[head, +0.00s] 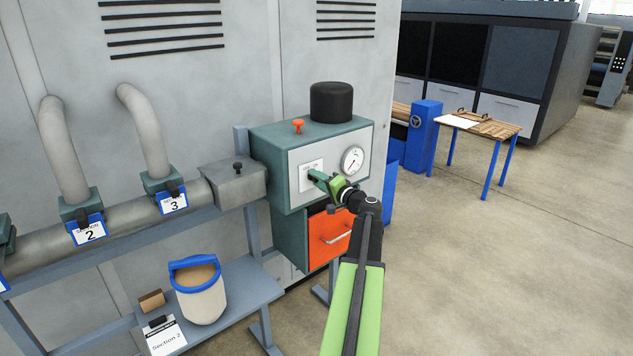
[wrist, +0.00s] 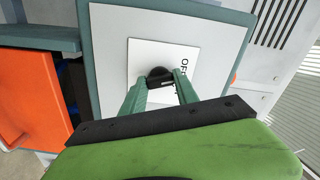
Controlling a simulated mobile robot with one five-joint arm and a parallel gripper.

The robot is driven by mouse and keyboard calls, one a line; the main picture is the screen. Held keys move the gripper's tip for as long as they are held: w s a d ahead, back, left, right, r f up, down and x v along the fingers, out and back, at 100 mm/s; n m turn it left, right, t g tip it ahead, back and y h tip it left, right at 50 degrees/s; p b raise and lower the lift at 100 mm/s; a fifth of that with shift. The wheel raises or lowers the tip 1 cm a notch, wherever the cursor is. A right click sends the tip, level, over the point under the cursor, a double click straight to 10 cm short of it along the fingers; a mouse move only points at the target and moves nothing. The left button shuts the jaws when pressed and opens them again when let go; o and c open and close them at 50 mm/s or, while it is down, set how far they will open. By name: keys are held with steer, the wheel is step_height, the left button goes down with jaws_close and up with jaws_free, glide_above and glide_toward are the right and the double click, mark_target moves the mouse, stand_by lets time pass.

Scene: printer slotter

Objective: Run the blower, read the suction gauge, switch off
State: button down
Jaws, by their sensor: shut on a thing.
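The blower's teal cabinet (head: 262,148) stands against the grey wall, with a pale front panel (head: 297,196). A white label plate with OFF lettering (wrist: 188,52) carries a black rotary knob (wrist: 158,73). My gripper (head: 318,178) reaches the panel from the front right; its green fingers stand on either side of the knob in the wrist view and are shut on it. The knob is mostly hidden by my gripper in the head view. The round white suction gauge (head: 353,159) is right of the label; its needle seems to point down-left, but the scale is too small to read.
An orange drawer (head: 328,237) with a handle sits below the panel. An orange knob (head: 297,126) and a black cylinder (head: 332,102) are on the cabinet top. A bucket (head: 203,298) stands on the lower shelf at left. Open floor lies to the right.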

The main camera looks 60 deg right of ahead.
steer(key=shift+d+r+n, duration=0.1)
steer(key=shift+n, duration=0.6)
steer(key=c, duration=0.9)
jaws_free()
steer(key=v, duration=1.7)
steer(key=shift+s+a, duration=0.15)
steer(key=shift+a, duration=0.05)
steer(key=shift+n, duration=0.3)
